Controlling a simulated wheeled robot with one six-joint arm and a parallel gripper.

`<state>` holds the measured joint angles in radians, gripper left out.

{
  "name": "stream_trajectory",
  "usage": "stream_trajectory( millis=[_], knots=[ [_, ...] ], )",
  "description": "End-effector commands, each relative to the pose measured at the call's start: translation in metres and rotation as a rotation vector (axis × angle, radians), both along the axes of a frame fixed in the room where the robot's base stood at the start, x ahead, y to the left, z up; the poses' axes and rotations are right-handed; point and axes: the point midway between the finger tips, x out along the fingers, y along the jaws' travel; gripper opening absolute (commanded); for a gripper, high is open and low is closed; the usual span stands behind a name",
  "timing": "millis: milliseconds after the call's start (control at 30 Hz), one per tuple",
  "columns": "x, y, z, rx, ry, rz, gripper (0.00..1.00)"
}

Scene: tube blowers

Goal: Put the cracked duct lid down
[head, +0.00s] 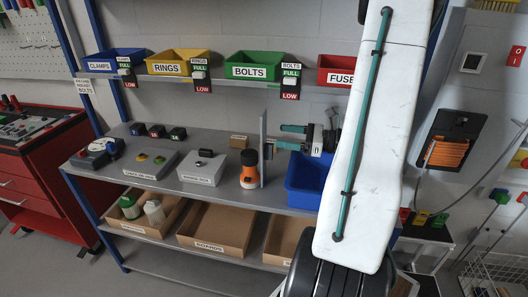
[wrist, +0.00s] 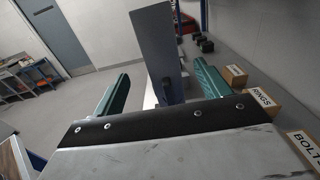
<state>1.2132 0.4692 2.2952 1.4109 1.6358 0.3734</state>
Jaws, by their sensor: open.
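The duct lid (head: 262,148) looks like a thin grey plate, seen nearly edge-on and upright above the workbench in the head view. In the wrist view the plate (wrist: 153,45) rises ahead of my fingers, with a dark handle-like part (wrist: 172,88) low on it. I cannot make out a crack. My gripper (head: 281,137) is just right of the plate in the head view, its two teal fingers spread. In the wrist view the open gripper (wrist: 162,86) has the dark part between its fingers. I cannot tell whether a finger touches it.
Grey boxes (head: 203,168) and a small carton (head: 239,142) are on the bench (head: 218,195). Labelled bins, including green BOLTS (head: 252,68), line the shelf above.

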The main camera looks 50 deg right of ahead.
Motion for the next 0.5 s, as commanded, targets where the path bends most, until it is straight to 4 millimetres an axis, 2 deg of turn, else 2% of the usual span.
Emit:
stream_trajectory(
  millis=[267,500],
  knots=[
    [0.036,0.019,0.002,-0.001,0.0,0.004,0.75],
    [0.042,0.022,0.002,-0.002,0.001,0.001,0.75]
  ],
)
